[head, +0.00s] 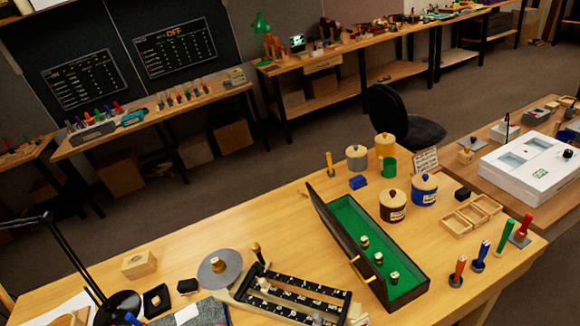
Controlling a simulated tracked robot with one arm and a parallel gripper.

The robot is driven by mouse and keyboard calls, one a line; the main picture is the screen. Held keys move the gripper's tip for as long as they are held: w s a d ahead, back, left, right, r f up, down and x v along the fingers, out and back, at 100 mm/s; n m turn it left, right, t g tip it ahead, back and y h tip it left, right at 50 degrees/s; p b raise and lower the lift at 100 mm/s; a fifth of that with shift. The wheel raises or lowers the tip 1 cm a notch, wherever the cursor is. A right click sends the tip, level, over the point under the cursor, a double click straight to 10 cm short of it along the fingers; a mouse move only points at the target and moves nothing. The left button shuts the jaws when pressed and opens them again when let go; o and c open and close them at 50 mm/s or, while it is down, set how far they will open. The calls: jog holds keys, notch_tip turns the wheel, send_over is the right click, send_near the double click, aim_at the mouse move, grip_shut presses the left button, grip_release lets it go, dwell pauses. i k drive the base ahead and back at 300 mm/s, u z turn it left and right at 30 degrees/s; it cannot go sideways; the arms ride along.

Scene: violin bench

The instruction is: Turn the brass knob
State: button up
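A grey round disc (207,277) lies on the near wooden bench, left of centre. A brass-coloured knob (219,265) stands upright in its middle, and nothing touches it. A second gold-topped piece on a dark stem (257,249) stands just to the right, behind a black slotted frame. The view does not show which way the knob is turned. I do not see my gripper in the head view.
The black frame (335,295) and an open green-lined case (345,217) lie right of the disc. A wooden block (139,264), a small black tray (156,300) and a black lamp (118,304) are to its left. Bare bench lies behind the disc.

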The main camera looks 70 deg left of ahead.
aim_at(256, 248)
jog(key=u, duration=0.45)
jog(key=k, duration=1.1)
jog(key=i, duration=1.65)
jog(key=u, duration=0.65)
